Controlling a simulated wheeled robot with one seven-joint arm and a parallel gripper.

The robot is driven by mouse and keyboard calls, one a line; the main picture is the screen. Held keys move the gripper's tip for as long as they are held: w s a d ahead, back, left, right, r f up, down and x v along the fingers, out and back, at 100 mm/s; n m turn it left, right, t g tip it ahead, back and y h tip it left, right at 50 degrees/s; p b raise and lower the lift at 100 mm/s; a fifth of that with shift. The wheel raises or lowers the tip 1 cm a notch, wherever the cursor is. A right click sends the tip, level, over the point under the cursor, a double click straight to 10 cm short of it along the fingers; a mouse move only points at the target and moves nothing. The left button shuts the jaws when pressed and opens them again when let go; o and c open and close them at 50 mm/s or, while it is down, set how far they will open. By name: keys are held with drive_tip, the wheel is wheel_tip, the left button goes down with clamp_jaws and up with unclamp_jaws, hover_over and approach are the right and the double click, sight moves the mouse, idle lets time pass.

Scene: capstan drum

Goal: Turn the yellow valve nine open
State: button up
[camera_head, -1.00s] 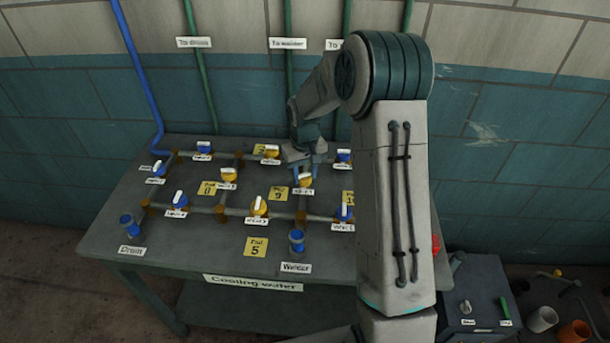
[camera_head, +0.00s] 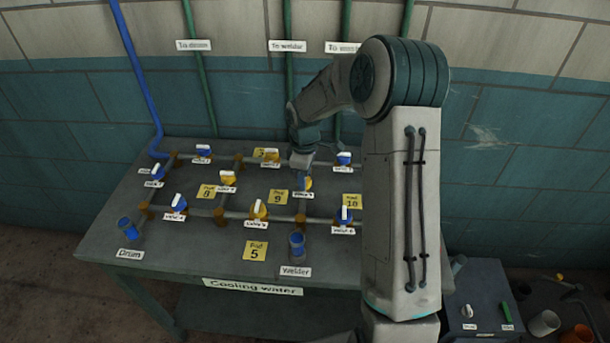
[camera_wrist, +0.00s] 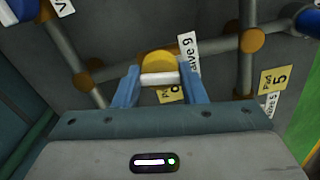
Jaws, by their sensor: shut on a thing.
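Yellow valve nine (camera_head: 307,185) sits on the pipework on the table, beside the yellow "Pad 9" tag (camera_head: 278,196). In the wrist view its round yellow body (camera_wrist: 157,62) and white handle (camera_wrist: 160,79) show, next to the "valve 9" label (camera_wrist: 188,54). My gripper (camera_wrist: 161,86) is shut on the handle, one blue finger at each end of the white bar. In the head view my gripper (camera_head: 303,177) comes down on the valve from behind and hides most of the handle.
Other yellow valves (camera_head: 229,179) and blue valves (camera_head: 344,214) stand close by on the pipes. Two blue-topped ports (camera_head: 297,243) are near the table's front edge. A dark box (camera_head: 478,302) stands at the lower right. The wall is behind the table.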

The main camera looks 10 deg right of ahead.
drive_tip(key=shift+r+n, duration=0.1)
drive_tip(key=shift+n, duration=0.9)
drive_tip(key=o, duration=1)
wheel_tip(320, 180, up, 14)
drive_tip(key=shift+f+b, duration=0.1)
drive_tip(key=shift+b, duration=0.45)
drive_tip(key=shift+s, duration=0.1)
